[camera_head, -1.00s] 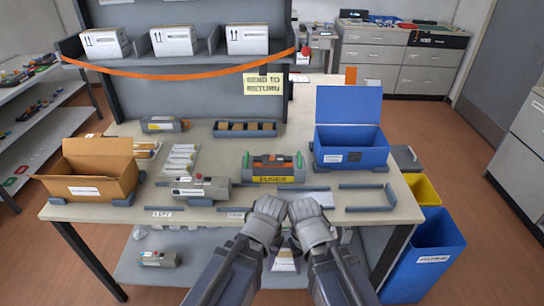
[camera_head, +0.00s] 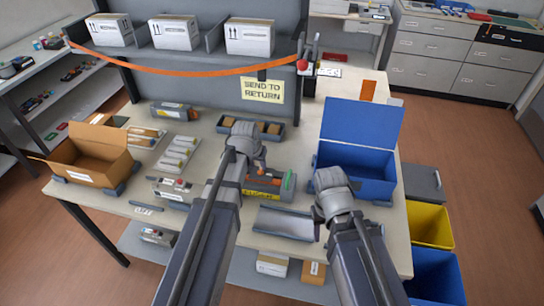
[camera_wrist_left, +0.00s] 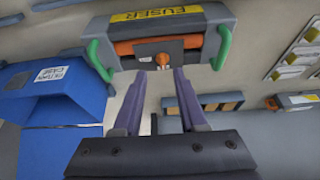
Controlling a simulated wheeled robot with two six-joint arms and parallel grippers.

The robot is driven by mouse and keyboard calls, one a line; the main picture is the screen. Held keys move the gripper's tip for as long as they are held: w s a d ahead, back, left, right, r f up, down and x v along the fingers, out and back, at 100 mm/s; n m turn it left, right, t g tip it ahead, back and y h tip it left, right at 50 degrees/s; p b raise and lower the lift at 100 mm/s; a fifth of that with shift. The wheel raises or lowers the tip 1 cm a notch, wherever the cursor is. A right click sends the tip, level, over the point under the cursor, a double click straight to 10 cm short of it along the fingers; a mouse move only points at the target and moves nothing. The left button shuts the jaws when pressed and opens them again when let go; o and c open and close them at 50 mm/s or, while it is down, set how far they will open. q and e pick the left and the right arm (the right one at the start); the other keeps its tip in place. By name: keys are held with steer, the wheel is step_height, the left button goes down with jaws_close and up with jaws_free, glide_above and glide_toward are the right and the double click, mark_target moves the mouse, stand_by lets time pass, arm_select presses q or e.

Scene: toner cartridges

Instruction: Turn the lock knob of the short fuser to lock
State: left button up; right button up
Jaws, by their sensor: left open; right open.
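The fuser (camera_head: 262,196) is a grey unit with a yellow label and green end handles, on the table partly behind my left arm. In the left wrist view the fuser (camera_wrist_left: 202,30) lies across the top with its label upside down. A small knob (camera_wrist_left: 163,59) shows at the middle of its orange part. My left gripper (camera_head: 259,163) is over the far side of the fuser. In the wrist view its fingers (camera_wrist_left: 158,74) are open and point at the knob, with nothing between them. My right gripper (camera_head: 318,229) is open and empty, right of the fuser, near a grey tray.
A blue bin (camera_head: 352,185) with a raised lid stands right of the fuser. The grey tray (camera_head: 285,224) lies in front. A cartridge (camera_head: 172,191) is at the left, near an open cardboard box (camera_head: 92,175). A divided tray (camera_head: 270,130) is behind.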

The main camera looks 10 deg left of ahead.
mark_target(260, 170)
arm_select(q)
steer(key=b+x, duration=0.3)
steer(key=x, duration=0.1)
steer(key=w+b+x, duration=0.1)
steer(key=b+x, duration=0.3)
steer(key=shift+a+r, duration=0.15)
steer(key=shift+r, duration=0.1)
arm_select(e)
steer(key=f, duration=0.7)
steer(key=shift+w+d, duration=0.2)
steer(key=shift+w, duration=0.05)
arm_select(q)
steer(key=shift+r, duration=0.1)
steer(key=shift+c, duration=0.3)
jaws_close()
